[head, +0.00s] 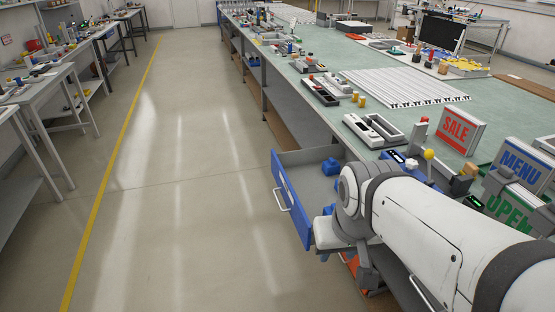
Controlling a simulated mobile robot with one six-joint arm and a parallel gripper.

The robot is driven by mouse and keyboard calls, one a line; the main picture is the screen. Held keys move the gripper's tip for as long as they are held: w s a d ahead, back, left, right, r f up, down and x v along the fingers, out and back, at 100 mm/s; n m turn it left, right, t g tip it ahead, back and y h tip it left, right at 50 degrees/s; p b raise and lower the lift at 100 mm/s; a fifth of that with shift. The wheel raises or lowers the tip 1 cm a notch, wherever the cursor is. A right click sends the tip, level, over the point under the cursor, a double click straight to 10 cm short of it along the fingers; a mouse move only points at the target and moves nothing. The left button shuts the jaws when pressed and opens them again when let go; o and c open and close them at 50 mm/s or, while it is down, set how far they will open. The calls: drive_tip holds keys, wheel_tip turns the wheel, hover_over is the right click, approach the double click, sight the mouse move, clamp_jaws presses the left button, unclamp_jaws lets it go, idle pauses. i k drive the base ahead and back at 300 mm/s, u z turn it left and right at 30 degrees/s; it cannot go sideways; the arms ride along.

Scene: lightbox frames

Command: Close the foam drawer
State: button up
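A drawer with a blue front (291,199) and a silver handle stands pulled out from under the long green-topped bench. Its inside is grey, and a blue item (330,167) shows near its back; I cannot tell whether this is foam. My white arm comes in from the lower right and covers the drawer's right part. My gripper (325,235) is at the arm's end, near the right end of the blue front. Its fingers are small and mostly hidden, so I cannot tell whether they are open or touch the drawer.
The green bench top (310,85) holds trays, white strips and signs, among them a red SALE sign (460,131) and a blue MENU sign (519,165). The floor (180,200) left of the drawer is clear up to a yellow line (111,178). Grey tables stand along the left.

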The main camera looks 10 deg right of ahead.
sight(305, 190)
drive_tip(key=i, duration=0.85)
drive_tip(key=u, duration=0.75)
drive_tip(key=k, duration=1.15)
drive_tip(key=z, duration=0.35)
drive_tip(key=i, duration=0.95)
